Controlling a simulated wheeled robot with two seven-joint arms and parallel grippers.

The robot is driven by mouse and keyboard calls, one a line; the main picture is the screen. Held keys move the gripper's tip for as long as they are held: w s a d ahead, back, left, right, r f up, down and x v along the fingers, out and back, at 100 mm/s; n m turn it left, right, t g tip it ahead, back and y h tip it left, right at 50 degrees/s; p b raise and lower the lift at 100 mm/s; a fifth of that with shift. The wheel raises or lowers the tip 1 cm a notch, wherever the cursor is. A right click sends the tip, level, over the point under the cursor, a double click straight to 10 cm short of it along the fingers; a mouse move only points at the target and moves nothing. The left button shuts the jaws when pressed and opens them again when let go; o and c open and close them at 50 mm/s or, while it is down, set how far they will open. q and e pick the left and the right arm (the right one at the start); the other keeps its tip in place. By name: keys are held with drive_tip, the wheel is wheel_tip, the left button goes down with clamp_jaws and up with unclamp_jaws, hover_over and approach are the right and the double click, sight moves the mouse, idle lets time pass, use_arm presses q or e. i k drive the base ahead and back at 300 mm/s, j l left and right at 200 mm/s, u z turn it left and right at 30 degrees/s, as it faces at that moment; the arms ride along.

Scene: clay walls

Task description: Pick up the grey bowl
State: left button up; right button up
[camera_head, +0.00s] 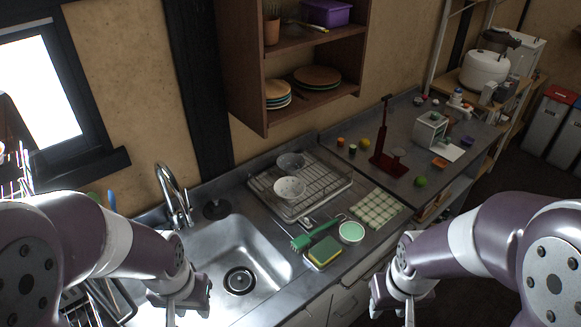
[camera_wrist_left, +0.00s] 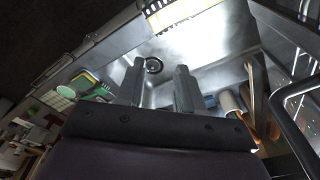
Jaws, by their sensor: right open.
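A grey bowl (camera_head: 291,162) sits at the back of the wire dish rack (camera_head: 334,184), beside the sink. A paler, speckled bowl (camera_head: 289,188) sits in front of it on the rack and hides part of its lower edge. My left gripper (camera_head: 188,308) is over the sink's front left, well apart from both bowls. In the left wrist view its two fingers (camera_wrist_left: 160,85) are spread with nothing between them. My right gripper (camera_head: 394,308) is in front of the counter at the lower right, open and empty, away from the bowls.
The sink (camera_head: 225,252) with its tap (camera_head: 173,195) lies left of the rack. A green brush (camera_head: 305,241), a sponge (camera_head: 324,251), a small green bowl (camera_head: 351,233) and a checked cloth (camera_head: 376,209) lie in front of the rack. A wall shelf (camera_head: 310,88) hangs above.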

sight(290, 163)
drive_tip(key=i+l, duration=0.15)
drive_tip(key=l, duration=0.25)
drive_tip(key=i+l+u, duration=0.1)
drive_tip(key=l, duration=0.3)
drive_tip(key=i+l, duration=0.2)
drive_tip(key=l, duration=0.2)
drive_tip(key=i+l+u, duration=0.1)
drive_tip(key=l, duration=0.3)
drive_tip(key=i+l, duration=0.25)
drive_tip(key=i+l+u, duration=0.1)
drive_tip(key=i+l, duration=0.15)
drive_tip(key=l, duration=0.2)
drive_tip(key=i+l, duration=0.2)
drive_tip(key=l, duration=0.15)
drive_tip(key=i+l, duration=0.25)
drive_tip(key=l+u, duration=0.05)
drive_tip(key=l, duration=0.05)
